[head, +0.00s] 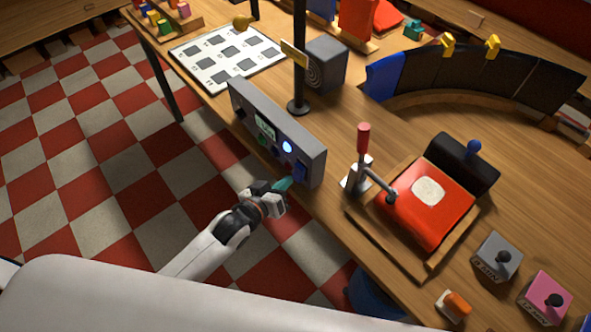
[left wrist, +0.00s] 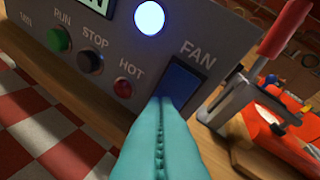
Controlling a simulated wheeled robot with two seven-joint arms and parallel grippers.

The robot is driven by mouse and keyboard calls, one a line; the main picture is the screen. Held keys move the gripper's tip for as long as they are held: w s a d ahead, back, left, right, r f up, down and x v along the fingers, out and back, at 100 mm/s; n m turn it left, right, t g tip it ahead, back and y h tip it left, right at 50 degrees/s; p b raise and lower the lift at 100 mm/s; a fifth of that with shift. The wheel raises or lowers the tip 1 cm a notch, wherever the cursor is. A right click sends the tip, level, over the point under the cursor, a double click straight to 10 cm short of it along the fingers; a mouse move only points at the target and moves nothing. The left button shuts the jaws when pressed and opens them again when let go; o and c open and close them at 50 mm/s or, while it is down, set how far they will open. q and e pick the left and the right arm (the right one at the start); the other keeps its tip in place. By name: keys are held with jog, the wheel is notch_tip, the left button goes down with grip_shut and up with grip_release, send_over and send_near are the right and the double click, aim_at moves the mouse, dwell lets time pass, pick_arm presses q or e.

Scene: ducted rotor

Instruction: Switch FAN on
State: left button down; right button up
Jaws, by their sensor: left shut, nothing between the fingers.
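A grey control box (head: 265,115) stands at the table's edge in the head view. Its dark blue FAN rocker switch (left wrist: 181,82) sits at the right end of its front face in the left wrist view, under the label FAN. The switch also shows in the head view (head: 300,170). My left gripper (head: 285,184) has teal fingers that are shut and empty. In the left wrist view the fingertips (left wrist: 160,102) overlap the lower left of the switch; I cannot tell whether they touch it. My right gripper is not in view.
The box also carries a lit white round lamp (left wrist: 149,18), a green RUN button (left wrist: 59,40), a black STOP button (left wrist: 92,61) and a red HOT light (left wrist: 123,88). A red press with a lever (head: 428,200) stands to the right. Open floor lies left of the table.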

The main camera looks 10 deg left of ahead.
pick_arm(q)
jog(key=s+a+f, duration=0.2)
jog(key=s, duration=0.1)
jog(key=shift+s+a, duration=0.25)
jog(key=shift+a, duration=0.15)
dwell(0.5)
jog(key=s+a+f+g+y+b, duration=0.1)
jog(key=s+a+f+g, duration=0.2)
jog(key=f, duration=0.6)
jog(key=s+a+f+m+g+y+b, duration=0.15)
jog(key=s+f, duration=0.25)
jog(key=f, duration=0.5)
jog(key=s+a+f+n+g+y, duration=0.1)
jog(key=s+a+f+y, duration=0.2)
jog(key=f, duration=0.6)
jog(key=s+f+g, duration=0.2)
jog(key=s+f, duration=0.3)
jog(key=s, duration=0.3)
jog(key=s+a+f+m+g+b, duration=0.1)
jog(key=s+f, duration=0.3)
jog(key=s, duration=0.5)
jog(key=s+f+m+g+b, duration=0.1)
jog(key=s+f+g, duration=0.2)
jog(key=s+f, duration=0.2)
jog(key=s, duration=0.3)
jog(key=shift+s+a+f, duration=0.25)
jog(key=shift+a+f, duration=0.05)
jog(key=shift+f, duration=0.05)
